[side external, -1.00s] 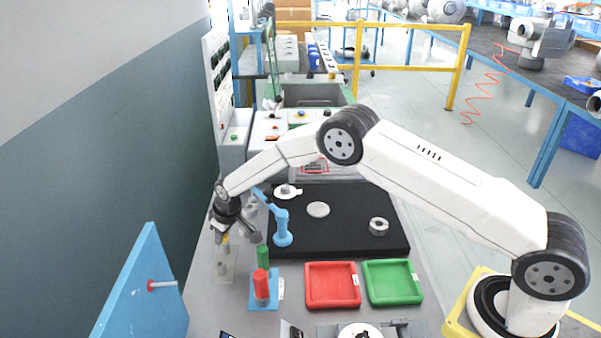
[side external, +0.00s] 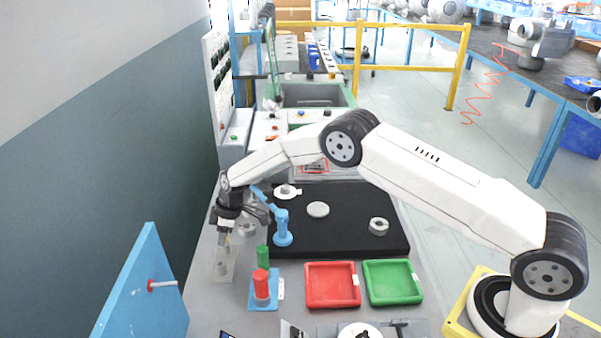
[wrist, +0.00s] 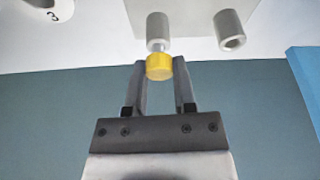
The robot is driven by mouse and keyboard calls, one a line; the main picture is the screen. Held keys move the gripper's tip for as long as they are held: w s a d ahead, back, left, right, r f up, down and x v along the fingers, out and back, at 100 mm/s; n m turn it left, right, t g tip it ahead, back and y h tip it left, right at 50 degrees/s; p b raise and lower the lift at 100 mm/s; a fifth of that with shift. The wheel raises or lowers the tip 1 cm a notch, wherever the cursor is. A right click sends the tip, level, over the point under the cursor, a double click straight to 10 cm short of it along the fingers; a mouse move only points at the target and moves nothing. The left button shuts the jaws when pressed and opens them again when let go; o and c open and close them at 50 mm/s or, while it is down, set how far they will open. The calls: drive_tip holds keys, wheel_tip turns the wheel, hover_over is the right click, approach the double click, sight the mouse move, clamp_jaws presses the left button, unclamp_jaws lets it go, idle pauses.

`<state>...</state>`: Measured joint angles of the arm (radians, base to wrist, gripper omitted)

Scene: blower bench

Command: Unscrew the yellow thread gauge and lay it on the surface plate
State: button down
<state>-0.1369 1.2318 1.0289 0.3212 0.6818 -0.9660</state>
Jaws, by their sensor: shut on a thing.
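The yellow thread gauge (wrist: 159,67) sits between the fingertips of my gripper (wrist: 160,74) in the wrist view, and the jaws are shut on it. Its grey shank points at the left one of two grey cylinders (wrist: 157,26) on a pale plate. I cannot tell how far the shank is inside that cylinder. In the side view my gripper (side external: 224,238) points down above the small pale plate (side external: 229,274) at the left of the bench; the gauge is hard to make out there. The black surface plate (side external: 340,238) lies to the right.
A blue stand (side external: 282,228), a pale disc (side external: 318,209) and a metal ring (side external: 379,226) are on the black plate. Green (side external: 262,257) and red (side external: 261,283) cylinders stand near my gripper. Red (side external: 332,285) and green (side external: 392,282) trays lie in front. A blue panel (side external: 145,290) stands at left.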

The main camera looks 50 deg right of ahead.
drive_tip(key=n, duration=0.2)
drive_tip(key=n+g, duration=0.1)
drive_tip(key=n, duration=0.2)
drive_tip(key=shift+d+f+n+g+y, duration=0.1)
drive_tip(key=shift+d+n+g+y, duration=0.2)
drive_tip(key=shift+n+y, duration=0.1)
drive_tip(key=n, duration=0.2)
drive_tip(key=n+g, duration=0.1)
drive_tip(key=n, duration=0.2)
drive_tip(key=shift+w+n+g, duration=0.1)
drive_tip(key=shift+n+g, duration=0.2)
drive_tip(key=c, duration=0.7)
unclamp_jaws()
drive_tip(key=shift+a, duration=0.1)
drive_tip(key=shift+a, duration=0.1)
